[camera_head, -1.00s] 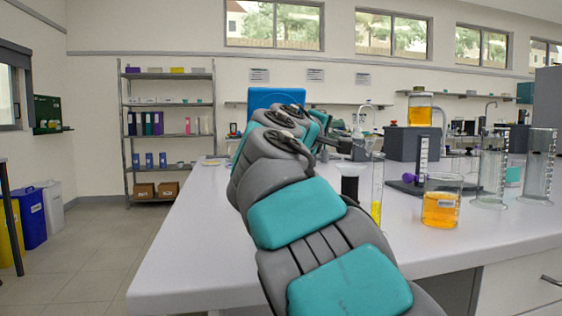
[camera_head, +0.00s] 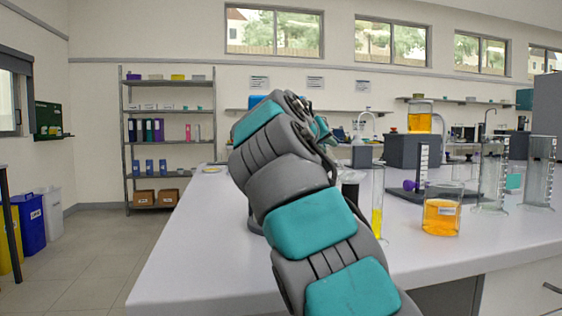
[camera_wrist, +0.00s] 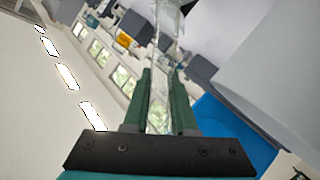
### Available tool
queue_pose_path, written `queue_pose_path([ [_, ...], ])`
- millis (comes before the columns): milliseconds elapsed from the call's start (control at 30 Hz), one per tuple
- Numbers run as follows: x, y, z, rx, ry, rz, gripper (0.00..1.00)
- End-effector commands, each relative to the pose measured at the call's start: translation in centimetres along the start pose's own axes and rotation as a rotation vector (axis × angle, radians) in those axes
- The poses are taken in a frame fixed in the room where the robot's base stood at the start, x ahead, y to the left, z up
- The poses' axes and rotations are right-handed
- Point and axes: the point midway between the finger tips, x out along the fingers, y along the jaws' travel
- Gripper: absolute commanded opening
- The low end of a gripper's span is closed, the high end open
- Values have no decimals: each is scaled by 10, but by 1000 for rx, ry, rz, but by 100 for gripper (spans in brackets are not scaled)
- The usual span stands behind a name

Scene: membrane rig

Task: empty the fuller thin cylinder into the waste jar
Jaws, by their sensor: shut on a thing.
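My gripper (camera_wrist: 162,78) is shut on a clear glass vessel (camera_wrist: 168,30), seen in the wrist view between the green fingers. It looks like a thin cylinder; its liquid level cannot be told. In the head view my arm hides the gripper and what it holds. Another thin clear cylinder (camera_head: 378,190) stands upright on the bench, just right of my arm, with yellow liquid in its lower part. Beside it is a black-topped vessel (camera_head: 350,190), partly hidden by my arm. I cannot tell whether it is the waste jar.
A beaker of orange liquid (camera_head: 441,215) stands on the bench (camera_head: 200,265). Two wide clear cylinders (camera_head: 492,178) (camera_head: 538,172) stand farther right. A grey block (camera_head: 410,150) carries a vessel of orange liquid (camera_head: 419,120). The bench's left part is clear.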

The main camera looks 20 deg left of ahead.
Motion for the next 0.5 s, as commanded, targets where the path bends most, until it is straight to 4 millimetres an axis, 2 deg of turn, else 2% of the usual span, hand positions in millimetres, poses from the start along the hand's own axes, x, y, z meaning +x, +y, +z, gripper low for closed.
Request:
queue_pose_path([
  [500,10,-2,22,370,-57,-163,0],
])
